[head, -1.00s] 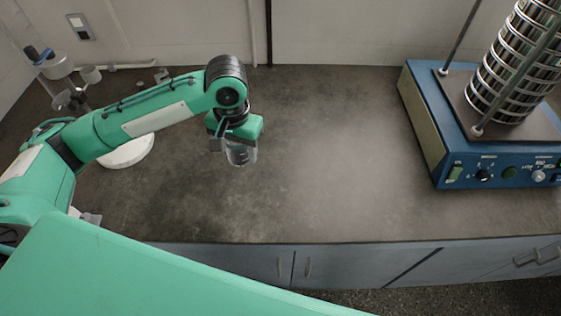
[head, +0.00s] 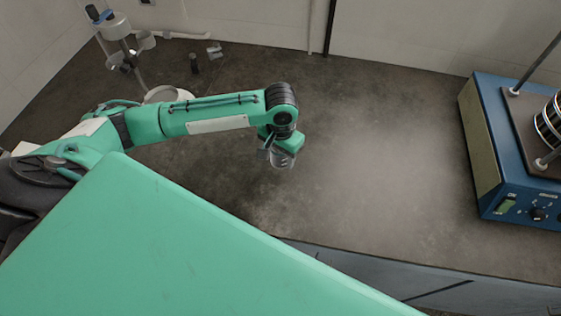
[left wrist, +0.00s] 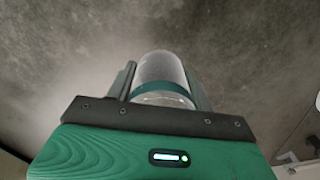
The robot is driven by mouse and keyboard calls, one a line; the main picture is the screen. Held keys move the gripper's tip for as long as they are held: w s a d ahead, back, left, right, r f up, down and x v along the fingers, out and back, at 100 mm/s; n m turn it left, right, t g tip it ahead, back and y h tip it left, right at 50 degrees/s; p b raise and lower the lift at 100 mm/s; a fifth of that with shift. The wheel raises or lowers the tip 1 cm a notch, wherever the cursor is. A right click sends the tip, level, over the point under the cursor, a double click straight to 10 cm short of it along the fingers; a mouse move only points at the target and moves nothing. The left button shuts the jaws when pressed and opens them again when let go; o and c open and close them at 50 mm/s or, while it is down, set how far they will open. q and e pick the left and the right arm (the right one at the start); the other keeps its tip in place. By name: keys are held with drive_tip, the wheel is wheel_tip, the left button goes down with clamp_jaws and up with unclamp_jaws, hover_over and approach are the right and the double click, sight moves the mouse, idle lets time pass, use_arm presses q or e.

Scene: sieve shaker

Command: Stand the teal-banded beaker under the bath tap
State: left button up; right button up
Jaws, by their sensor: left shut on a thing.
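My left gripper (head: 280,147) is shut on a clear beaker (head: 282,162) and holds it over the grey bench. In the left wrist view the beaker (left wrist: 160,68) sits between the two fingers of the left gripper (left wrist: 161,82), with a teal band around it. In the head view the band is too small to make out. I cannot pick out a bath tap for certain. A round white thing (head: 158,95) stands at the back left, partly hidden behind my left arm. My right gripper is not in view.
A metal stand with a clamped apparatus (head: 117,30) is at the back left. A small dark cylinder (head: 194,63) and a small grey item (head: 215,51) stand near the wall. The blue sieve shaker (head: 490,140) is at the right. The bench (head: 380,150) between is clear.

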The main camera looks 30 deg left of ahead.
sight(280, 170)
use_arm(q)
drive_tip(key=shift+f, duration=2.2)
drive_tip(key=o, duration=1)
drive_tip(key=shift+f, duration=0.1)
